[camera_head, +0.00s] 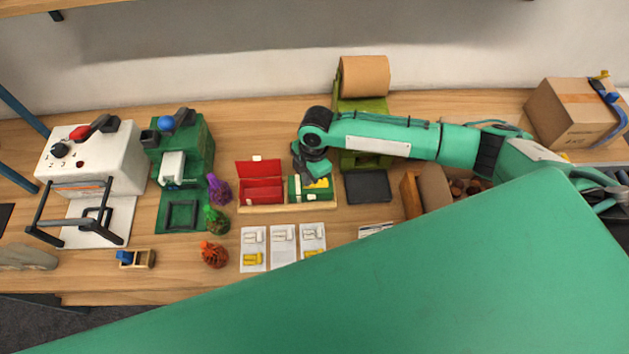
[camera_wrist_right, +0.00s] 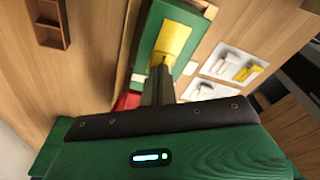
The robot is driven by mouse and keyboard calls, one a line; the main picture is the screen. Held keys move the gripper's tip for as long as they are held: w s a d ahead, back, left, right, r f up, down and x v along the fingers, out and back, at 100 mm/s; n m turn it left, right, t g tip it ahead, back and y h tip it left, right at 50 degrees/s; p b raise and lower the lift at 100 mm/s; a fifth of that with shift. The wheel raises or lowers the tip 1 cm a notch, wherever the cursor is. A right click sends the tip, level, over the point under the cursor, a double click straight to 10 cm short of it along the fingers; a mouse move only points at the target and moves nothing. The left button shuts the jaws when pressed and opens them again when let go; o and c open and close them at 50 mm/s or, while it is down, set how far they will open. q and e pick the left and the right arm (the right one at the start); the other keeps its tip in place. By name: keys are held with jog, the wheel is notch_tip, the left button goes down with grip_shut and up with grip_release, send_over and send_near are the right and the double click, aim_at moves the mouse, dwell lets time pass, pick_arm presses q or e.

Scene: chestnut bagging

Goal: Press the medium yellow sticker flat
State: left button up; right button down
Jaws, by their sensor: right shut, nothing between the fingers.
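The medium yellow sticker (camera_wrist_right: 176,40) lies on the white-banded green box (camera_wrist_right: 150,30); in the head view the sticker (camera_head: 320,184) shows just below my right gripper. My right gripper (camera_wrist_right: 162,68) is shut and empty, its fingertips over the sticker's near end. I cannot tell whether they touch it. In the head view the right gripper (camera_head: 312,170) hides part of the green box (camera_head: 297,195). The middle white card (camera_head: 284,243) has no yellow sticker, while the left card (camera_head: 253,235) and right card (camera_head: 313,232) each carry one. My left gripper is not in view.
An open red box (camera_head: 262,184) stands left of the green box on a wooden tray (camera_head: 275,209). A dark pad (camera_head: 368,187) lies to the right. Purple, green and orange net bags (camera_head: 214,254) stand left. A green roll stand (camera_head: 362,105) rises behind.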

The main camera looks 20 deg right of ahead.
notch_tip(320, 180, up, 7)
jog(key=p, duration=0.6)
jog(key=shift+p, duration=0.35)
jog(key=shift+f, duration=0.1)
